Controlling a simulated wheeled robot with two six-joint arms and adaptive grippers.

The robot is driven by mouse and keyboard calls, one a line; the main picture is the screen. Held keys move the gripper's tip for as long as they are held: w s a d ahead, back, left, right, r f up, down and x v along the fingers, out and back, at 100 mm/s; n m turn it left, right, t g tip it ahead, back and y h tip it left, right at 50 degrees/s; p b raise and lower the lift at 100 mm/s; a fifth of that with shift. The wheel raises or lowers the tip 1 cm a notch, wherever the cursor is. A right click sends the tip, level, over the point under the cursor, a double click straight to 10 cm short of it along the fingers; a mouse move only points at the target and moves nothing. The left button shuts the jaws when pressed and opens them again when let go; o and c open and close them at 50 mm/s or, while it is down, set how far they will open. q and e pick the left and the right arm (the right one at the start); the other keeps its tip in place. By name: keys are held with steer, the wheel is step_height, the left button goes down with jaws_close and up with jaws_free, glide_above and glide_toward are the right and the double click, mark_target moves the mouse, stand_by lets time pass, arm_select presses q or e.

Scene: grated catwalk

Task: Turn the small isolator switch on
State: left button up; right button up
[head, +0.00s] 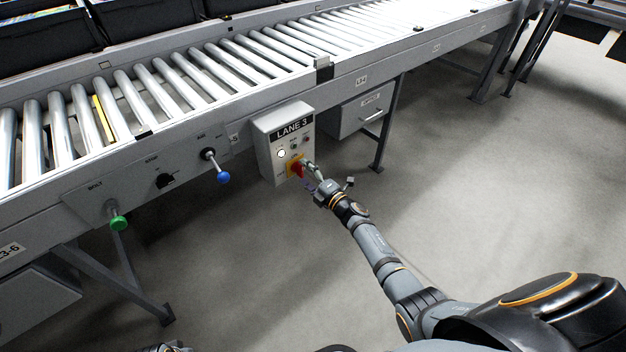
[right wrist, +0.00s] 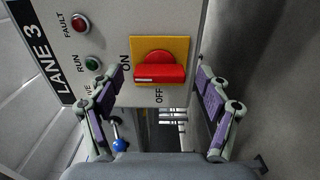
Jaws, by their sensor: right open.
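The small isolator switch (head: 298,171) is a red rotary handle on a yellow plate, low on the front of the grey LANE 3 box (head: 268,162). In the right wrist view, the red handle (right wrist: 159,74) lies lengthwise left to right, with a white line on its left half, toward the ON label. The OFF label is below the plate in that view. My right gripper (head: 316,175) is open in front of the switch, its fingers on either side of the handle and apart from it. Only a small piece, seemingly my left gripper (head: 166,348), shows at the bottom edge.
The box also has a red FAULT lamp (right wrist: 81,22) and a green RUN lamp (right wrist: 92,63). A blue-knobbed lever (head: 222,177) and a green knob (head: 118,222) stick out to the left. The roller conveyor (head: 190,75) runs behind. The floor at right is clear.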

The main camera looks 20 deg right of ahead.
steer(key=v, duration=1.1)
steer(key=shift+s, duration=0.1)
